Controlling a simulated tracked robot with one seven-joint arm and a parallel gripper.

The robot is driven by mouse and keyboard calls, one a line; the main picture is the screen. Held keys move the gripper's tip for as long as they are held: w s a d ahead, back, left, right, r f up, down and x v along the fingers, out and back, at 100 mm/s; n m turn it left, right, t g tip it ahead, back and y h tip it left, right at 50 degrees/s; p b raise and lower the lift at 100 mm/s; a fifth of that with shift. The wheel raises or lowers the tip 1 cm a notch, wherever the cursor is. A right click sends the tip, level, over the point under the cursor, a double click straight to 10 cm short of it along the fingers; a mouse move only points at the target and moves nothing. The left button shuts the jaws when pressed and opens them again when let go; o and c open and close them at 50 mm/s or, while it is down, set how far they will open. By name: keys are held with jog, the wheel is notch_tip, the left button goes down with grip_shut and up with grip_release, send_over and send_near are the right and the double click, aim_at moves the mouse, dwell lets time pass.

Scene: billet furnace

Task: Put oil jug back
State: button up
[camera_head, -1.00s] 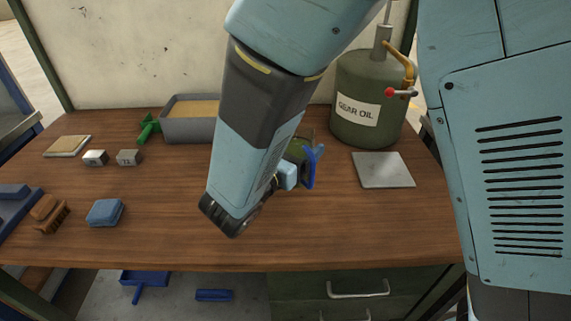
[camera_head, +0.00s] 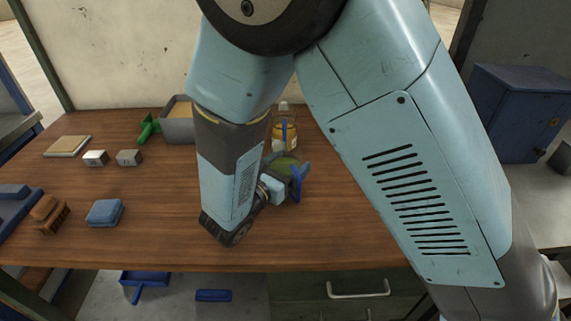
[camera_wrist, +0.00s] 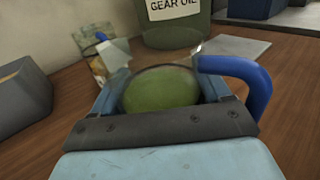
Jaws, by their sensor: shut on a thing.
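The oil jug is a green rounded vessel with a blue handle. In the wrist view the jug (camera_wrist: 160,92) sits between the fingers of my gripper (camera_wrist: 160,80), which is shut on it, with the blue handle to the right. In the head view the jug (camera_head: 287,164) shows partly behind my gripper (camera_head: 276,184), over the middle of the bench. I cannot tell whether its base touches the wood. The gear oil drum (camera_wrist: 172,25) stands beyond it in the wrist view, with a flat grey plate (camera_wrist: 237,46) at its foot; my arm hides both in the head view.
The wooden bench (camera_head: 150,215) bears a blue sponge (camera_head: 104,212), a brown brush (camera_head: 48,213), two small metal blocks and a grey tray (camera_head: 178,128) to the left. A bottle with orange contents (camera_head: 284,135) stands behind the jug. The bench front near my gripper is clear.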

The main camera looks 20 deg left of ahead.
jog(key=o, duration=1.4)
jog(key=shift+f, duration=0.1)
jog(key=v, duration=1.2)
